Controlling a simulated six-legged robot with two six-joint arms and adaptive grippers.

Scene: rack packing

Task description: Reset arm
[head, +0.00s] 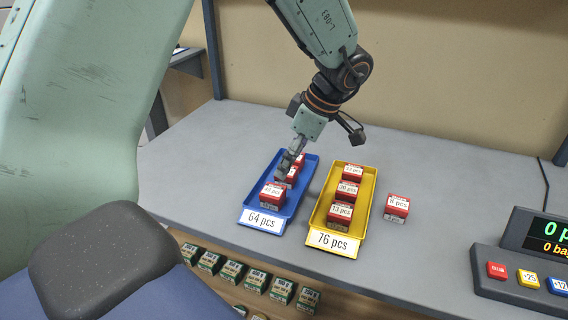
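A blue tray (304,187) labelled "64 pcs" stands on the grey table with small red-and-white boxes in it. Its front box (272,195) is clear to see; the boxes behind it are partly hidden by my gripper. A yellow tray (364,215) labelled "76 pcs" stands to its right with three similar boxes (348,191) in a row. My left gripper (284,168) points down over the blue tray, close to its middle box (288,175). Its fingers look close together; whether they touch or hold a box cannot be seen. My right gripper is out of view.
A loose red-and-white box (396,208) sits on the table (440,170) right of the yellow tray. A counter with a display and coloured buttons (525,262) is at the right edge. Several green-and-white boxes (257,280) lie below the table's front edge. The back right of the table is clear.

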